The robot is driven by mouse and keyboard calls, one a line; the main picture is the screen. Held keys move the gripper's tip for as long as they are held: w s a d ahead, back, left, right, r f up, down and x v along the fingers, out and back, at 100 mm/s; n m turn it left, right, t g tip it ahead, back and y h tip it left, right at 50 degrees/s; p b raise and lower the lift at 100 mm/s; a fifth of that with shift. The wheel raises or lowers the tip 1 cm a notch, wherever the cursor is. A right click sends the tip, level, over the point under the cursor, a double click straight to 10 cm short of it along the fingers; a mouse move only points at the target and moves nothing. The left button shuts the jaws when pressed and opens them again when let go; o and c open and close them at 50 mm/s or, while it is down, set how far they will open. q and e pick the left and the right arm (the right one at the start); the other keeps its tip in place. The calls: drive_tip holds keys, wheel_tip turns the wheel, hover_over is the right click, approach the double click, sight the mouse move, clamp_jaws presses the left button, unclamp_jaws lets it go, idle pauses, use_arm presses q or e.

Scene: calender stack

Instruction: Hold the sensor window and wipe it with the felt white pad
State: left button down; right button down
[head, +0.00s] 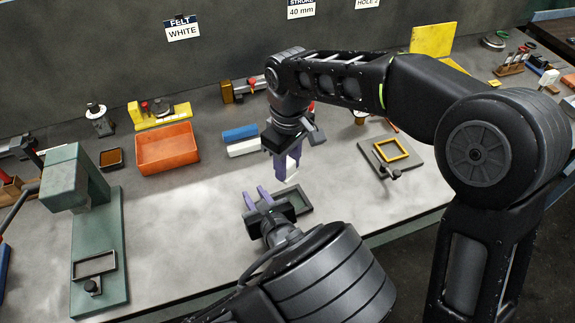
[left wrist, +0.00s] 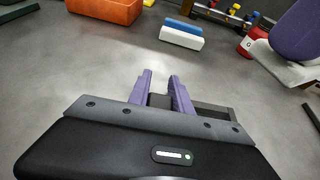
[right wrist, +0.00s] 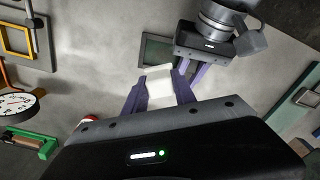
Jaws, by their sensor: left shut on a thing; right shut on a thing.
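The sensor window, a dark grey-green frame with a grey pane (head: 293,203), is low over the bench front. My left gripper (head: 264,194) is shut on its edge; I cannot tell whether it touches the bench. The window also shows in the right wrist view (right wrist: 155,51) and partly beside the fingers in the left wrist view (left wrist: 215,112). My right gripper (head: 287,165) is shut on the white felt pad (head: 292,174), above and behind the window and apart from it. The pad shows between the right fingers in the right wrist view (right wrist: 157,84).
An orange bin (head: 168,148) and a blue block (head: 240,133) with a white block (head: 243,147) stand behind. A green press (head: 95,240) is at left. A yellow frame on a plate (head: 390,151) is at right. The bench front between is clear.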

drive_tip(key=shift+f, duration=0.1)
drive_tip(key=shift+s+a+f, duration=0.1)
drive_tip(key=shift+a+f, duration=0.1)
drive_tip(key=shift+f, duration=1.8)
drive_tip(key=shift+s+a+f, duration=0.1)
drive_tip(key=shift+a+f, duration=0.05)
drive_tip(key=shift+f, duration=1.8)
drive_tip(key=shift+f, duration=0.95)
drive_tip(key=shift+s, duration=0.1)
drive_tip(key=shift+s+d+r, duration=0.1)
drive_tip(key=shift+s+d, duration=0.2)
drive_tip(key=shift+s, duration=0.55)
drive_tip(key=shift+a, duration=0.15)
drive_tip(key=shift+w+a+r, duration=0.1)
drive_tip(key=shift+w+a, duration=0.15)
drive_tip(key=shift+w, duration=0.5)
